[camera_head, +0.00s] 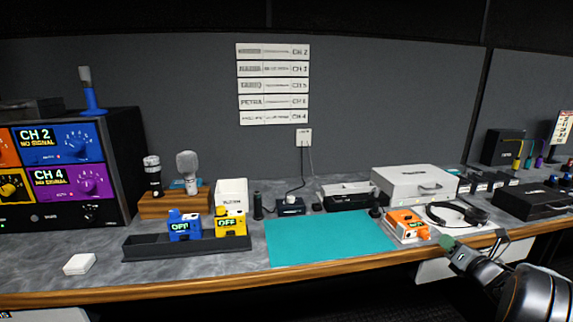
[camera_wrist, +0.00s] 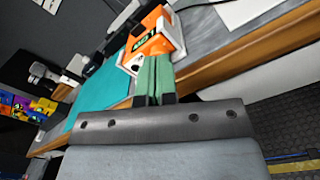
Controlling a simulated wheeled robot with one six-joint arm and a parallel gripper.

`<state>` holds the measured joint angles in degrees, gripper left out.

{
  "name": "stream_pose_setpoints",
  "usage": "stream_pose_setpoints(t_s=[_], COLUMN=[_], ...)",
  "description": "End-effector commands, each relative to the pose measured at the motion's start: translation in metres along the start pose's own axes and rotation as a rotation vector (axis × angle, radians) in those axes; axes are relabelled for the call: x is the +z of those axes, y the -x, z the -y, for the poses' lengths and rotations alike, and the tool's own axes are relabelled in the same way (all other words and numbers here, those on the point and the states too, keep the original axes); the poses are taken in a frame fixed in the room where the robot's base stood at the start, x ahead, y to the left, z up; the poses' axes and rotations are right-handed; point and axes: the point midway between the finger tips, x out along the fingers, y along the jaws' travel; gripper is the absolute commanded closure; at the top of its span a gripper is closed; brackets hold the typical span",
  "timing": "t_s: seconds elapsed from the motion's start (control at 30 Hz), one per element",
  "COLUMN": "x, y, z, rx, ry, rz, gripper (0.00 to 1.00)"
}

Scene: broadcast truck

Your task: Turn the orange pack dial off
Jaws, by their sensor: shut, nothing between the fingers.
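My gripper (camera_head: 449,245) is shut and empty, just right of the pack in the head view. In the wrist view its green fingers (camera_wrist: 154,78) are together, pointing at the orange pack (camera_wrist: 152,42) and overlapping its near side. The dial is largely hidden there; I cannot tell whether the fingers touch it.
Blue (camera_head: 184,227) and yellow (camera_head: 231,224) packs showing OFF stand in a black tray (camera_head: 150,246). The teal mat (camera_head: 325,236) is clear. Headphones (camera_head: 458,213) lie behind my gripper, and a white case (camera_head: 414,183) stands behind the orange pack.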

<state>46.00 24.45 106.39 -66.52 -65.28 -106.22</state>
Motion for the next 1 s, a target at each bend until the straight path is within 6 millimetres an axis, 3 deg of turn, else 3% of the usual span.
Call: stream_pose_setpoints(t_s=[0.4, 1.0], x=[-0.002, 0.001], y=[-0.04, -0.05], z=[0.001, -0.004], rx=[-0.001, 0.007], ry=[-0.001, 0.0], rz=[0.001, 0.002], gripper=[1.0, 1.0])
